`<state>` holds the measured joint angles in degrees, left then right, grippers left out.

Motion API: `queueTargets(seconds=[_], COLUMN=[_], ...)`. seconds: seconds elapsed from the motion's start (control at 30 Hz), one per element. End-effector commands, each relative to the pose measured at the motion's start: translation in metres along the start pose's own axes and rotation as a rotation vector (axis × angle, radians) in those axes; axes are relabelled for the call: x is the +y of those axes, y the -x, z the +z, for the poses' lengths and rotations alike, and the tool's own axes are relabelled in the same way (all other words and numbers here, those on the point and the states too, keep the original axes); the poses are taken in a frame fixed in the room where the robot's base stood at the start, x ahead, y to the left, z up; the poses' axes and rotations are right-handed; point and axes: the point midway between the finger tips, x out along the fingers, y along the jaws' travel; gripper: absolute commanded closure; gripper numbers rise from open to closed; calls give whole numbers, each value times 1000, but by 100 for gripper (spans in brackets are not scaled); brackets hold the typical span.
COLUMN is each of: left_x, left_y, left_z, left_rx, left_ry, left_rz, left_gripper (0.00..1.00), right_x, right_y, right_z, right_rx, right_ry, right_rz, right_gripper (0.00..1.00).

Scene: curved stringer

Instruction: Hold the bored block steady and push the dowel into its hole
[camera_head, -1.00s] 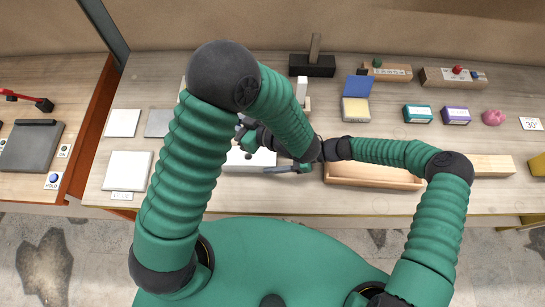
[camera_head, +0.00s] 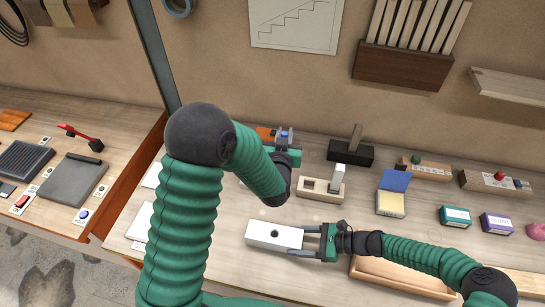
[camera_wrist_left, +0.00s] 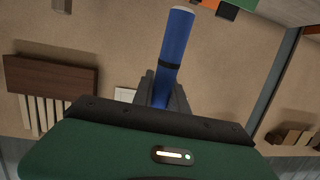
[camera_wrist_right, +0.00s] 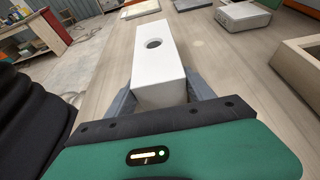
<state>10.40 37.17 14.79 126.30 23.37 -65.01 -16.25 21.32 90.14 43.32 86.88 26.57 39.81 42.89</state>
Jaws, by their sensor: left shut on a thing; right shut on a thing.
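The bored block (camera_head: 258,234) is a long white block lying on the bench, with a round dark hole in its top face; the hole also shows in the right wrist view (camera_wrist_right: 154,43). My right gripper (camera_head: 308,241) is shut on the block's near end, its fingers along both sides. The dowel (camera_wrist_left: 174,45) is blue with a black band and a pale end. My left gripper (camera_wrist_left: 162,92) is shut on it, and the dowel sticks out beyond the fingers. In the head view my left gripper (camera_head: 284,137) is up behind the block, apart from it; the dowel shows there only as a small blue patch.
A pale wooden holder (camera_head: 318,190) with a white upright piece stands behind the block. A black block (camera_head: 350,153) with a slanted stick is farther back. A wooden tray (camera_head: 400,277) lies below my right arm.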

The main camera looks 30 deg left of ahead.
Motion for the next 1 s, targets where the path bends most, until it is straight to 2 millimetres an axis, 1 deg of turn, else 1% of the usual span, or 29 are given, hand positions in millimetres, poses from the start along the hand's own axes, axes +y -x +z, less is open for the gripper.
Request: queueTargets(seconds=[0.07,0.13,0.27,0.37,0.47,0.5,0.57,0.6,0.7,0.73,0.8,0.87,0.93,1.0], left_x=[7,16,31,40,45,46,44,43,37,35,32,30,29,29], left_y=[-2,0,15,38,70,85,110,126,163,172,188,197,202,202], left_z=[0,2,12,26,44,51,63,70,86,89,95,99,102,108], left_rx=[18,35,68,94,119,129,141,150,164,168,174,176,177,177], left_ry=[-25,-44,-75,-93,-108,-112,-119,-122,-128,-130,-134,-136,-136,-135], left_rz=[120,237,461,642,832,908,1018,1088,1232,1265,1326,1360,1379,1383], left_gripper=[100,100,100,100,100,100,100,100,100,100,100,100,100,100], right_x=[0,0,0,0,0,0,0,0,0,0,0,0,0,0], right_y=[0,0,0,0,0,0,0,0,0,0,0,0,0,0], right_z=[0,0,0,0,0,0,0,0,0,0,0,0,0,0], right_rx=[-1,-1,-1,-1,-1,0,0,0,0,0,0,0,0,0], right_ry=[0,0,0,0,0,0,0,0,0,0,0,0,0,0], right_rz=[1,1,1,1,0,0,0,0,0,0,0,0,1,1], right_gripper=[77,77,77,77,77,77,77,77,77,77,77,77,77,77])
